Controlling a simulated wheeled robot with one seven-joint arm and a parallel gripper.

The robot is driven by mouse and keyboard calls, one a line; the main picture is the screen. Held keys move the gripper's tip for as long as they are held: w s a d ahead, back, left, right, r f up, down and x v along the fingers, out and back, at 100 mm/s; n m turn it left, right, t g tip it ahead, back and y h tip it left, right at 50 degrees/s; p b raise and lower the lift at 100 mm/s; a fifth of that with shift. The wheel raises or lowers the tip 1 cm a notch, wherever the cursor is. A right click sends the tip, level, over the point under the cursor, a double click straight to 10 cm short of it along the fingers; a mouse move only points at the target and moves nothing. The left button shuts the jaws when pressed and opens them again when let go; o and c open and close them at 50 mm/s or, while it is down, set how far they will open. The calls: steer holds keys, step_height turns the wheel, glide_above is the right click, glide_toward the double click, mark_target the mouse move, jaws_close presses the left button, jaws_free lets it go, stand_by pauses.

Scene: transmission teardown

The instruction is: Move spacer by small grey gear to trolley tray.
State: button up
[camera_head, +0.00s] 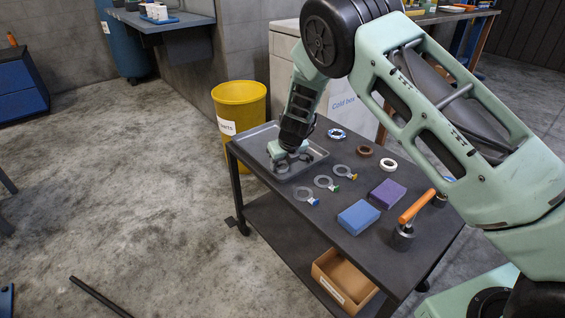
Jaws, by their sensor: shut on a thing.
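The grey metal trolley tray (247,150) lies at the far left end of the dark trolley top. My gripper (293,161) points down, low over the tray, and is shut on a small grey ring-like part, taken as the spacer (282,168). The part is partly hidden by the fingers, and I cannot tell whether it touches the tray floor. I cannot make out a small grey gear.
Several tagged grey rings (302,194), a brown ring (365,151), a bearing (337,134), a blue block (358,217), a purple block (387,194) and an orange-handled tool (416,206) share the trolley top (330,238). A yellow bin (239,105) stands behind the tray.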

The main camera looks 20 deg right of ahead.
steer(key=o, duration=0.7)
steer(key=a+p+v, duration=0.1)
steer(key=p+v, duration=0.2)
steer(key=v, duration=0.8)
steer(key=s+a+r+n+g+y, duration=0.1)
steer(key=s+a+r+n, duration=0.25)
steer(key=s+n, duration=0.35)
steer(key=s+a+r+n+g+y, duration=0.1)
steer(key=s+a+r+n, duration=0.25)
steer(key=s+n, duration=0.35)
steer(key=s+a+r+n+g, duration=0.1)
steer(key=s+a+r+n, duration=0.25)
steer(key=s+n, duration=0.35)
steer(key=s+d+r+n, duration=0.1)
steer(key=s+n, duration=0.5)
steer(key=s+d+r+n+g+h, duration=0.1)
steer(key=s+d+n, duration=0.1)
steer(key=s+n, duration=0.5)
steer(key=s+d+r+n+h, duration=0.1)
steer(key=s+n, duration=0.6)
steer(key=shift+s+d+r, duration=0.15)
steer(key=shift+d, duration=0.2)
